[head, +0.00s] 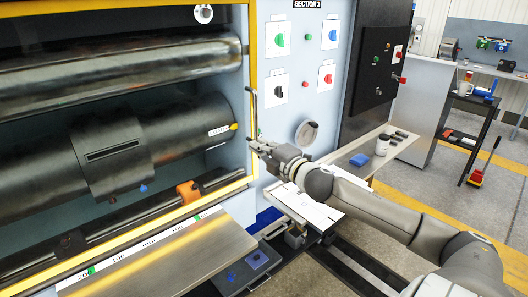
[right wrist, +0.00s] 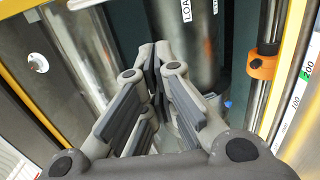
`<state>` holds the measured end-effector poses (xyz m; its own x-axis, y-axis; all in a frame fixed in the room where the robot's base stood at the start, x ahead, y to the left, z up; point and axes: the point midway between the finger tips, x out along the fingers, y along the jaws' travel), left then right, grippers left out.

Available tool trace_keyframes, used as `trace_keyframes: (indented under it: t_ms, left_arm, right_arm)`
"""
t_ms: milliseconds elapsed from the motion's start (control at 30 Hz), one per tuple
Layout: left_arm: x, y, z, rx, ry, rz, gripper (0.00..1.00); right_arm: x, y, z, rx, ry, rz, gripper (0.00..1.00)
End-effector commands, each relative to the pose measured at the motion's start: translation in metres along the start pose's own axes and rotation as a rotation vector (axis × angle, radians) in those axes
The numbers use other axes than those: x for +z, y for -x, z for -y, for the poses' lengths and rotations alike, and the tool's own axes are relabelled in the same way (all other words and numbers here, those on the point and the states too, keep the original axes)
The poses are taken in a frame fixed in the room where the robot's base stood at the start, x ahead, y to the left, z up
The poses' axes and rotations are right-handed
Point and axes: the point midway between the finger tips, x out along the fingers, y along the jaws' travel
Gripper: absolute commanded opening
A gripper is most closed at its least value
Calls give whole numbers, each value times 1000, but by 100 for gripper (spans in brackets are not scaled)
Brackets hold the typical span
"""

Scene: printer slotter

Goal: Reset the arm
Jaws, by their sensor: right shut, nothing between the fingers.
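My right arm comes in from the lower right in the head view. Its gripper (head: 256,147) is in front of the yellow frame edge of the printing machine (head: 262,100), beside the large dark rollers. In the right wrist view the gripper (right wrist: 158,60) has its fingers drawn together at the tips, with nothing held between them. Behind the fingers is a dark roller (right wrist: 185,20) with a label. I cannot tell whether the gripper touches the frame. My left gripper is not in view.
An orange clamp (head: 188,192) sits on a thin bar below the rollers and also shows in the wrist view (right wrist: 263,66). A control panel with several knobs (head: 281,40) stands right of the frame. A shelf (head: 375,155) holds a blue object. Floor is open at right.

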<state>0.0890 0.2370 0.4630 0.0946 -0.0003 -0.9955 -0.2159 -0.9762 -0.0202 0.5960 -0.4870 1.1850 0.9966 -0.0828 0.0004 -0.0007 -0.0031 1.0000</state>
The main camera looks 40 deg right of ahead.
Motion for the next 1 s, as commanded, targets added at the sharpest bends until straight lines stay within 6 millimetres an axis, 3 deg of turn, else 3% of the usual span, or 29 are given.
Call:
trace_keyframes:
  t_ms: [200, 500, 633, 767, 900, 1000]
  left_arm:
    - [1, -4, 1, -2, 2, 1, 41]
    - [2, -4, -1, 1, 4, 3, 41]
    - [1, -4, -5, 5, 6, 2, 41]
    - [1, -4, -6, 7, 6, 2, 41]
    - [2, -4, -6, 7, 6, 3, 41]
    - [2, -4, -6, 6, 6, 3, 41]
  right_arm:
    - [0, 12, 1, -1, 1, -1, 0]
    - [0, 15, -1, 0, 1, 0, 0]
    - [9, 14, 16, -22, -26, 22, 0]
    - [39, 16, 73, -96, -120, 96, 0]
    - [73, 33, 172, -218, -265, 211, 0]
    - [87, 55, 245, -307, -364, 290, 0]
